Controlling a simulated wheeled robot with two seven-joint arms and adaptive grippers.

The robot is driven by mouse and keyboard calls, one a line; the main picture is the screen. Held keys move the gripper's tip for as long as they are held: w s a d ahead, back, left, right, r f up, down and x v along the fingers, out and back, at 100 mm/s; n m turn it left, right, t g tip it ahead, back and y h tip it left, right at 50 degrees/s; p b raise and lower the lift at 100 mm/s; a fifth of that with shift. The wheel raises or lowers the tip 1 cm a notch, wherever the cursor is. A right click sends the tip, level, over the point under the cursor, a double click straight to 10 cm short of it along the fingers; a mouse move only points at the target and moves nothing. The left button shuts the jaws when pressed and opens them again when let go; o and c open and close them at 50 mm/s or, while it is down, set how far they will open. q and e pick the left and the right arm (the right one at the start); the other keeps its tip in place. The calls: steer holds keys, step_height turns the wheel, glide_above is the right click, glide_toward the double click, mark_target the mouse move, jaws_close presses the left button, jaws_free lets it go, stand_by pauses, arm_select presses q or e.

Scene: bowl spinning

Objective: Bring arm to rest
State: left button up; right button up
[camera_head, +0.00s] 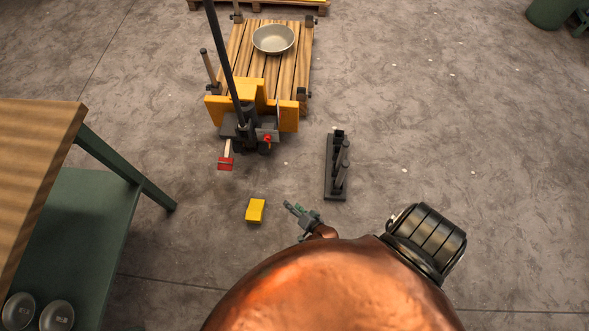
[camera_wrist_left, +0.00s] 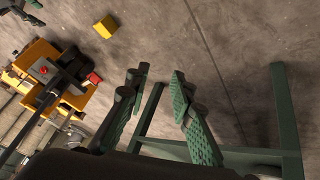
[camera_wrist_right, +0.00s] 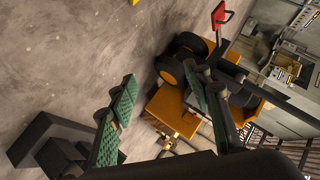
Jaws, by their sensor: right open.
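My right gripper (camera_head: 297,211) shows small in the head view, just beyond the copper-coloured rounded body part. In the right wrist view its two green-padded fingers (camera_wrist_right: 165,110) stand wide apart with nothing between them. My left gripper (camera_wrist_left: 159,76) shows in the left wrist view, its green-padded fingers apart and empty over the floor. It is not seen in the head view. A pale metal bowl (camera_head: 273,38) lies on a slatted wooden cart bed, far from both grippers.
The yellow cart (camera_head: 289,115) has a dark upright pole and a red-tipped part. A yellow block (camera_head: 255,210) lies on the floor left of my right gripper. A dark stand with posts (camera_head: 329,185) is beyond it. A wooden bench (camera_head: 38,150) fills the left. Floor at right is clear.

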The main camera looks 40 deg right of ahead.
stand_by(0.3)
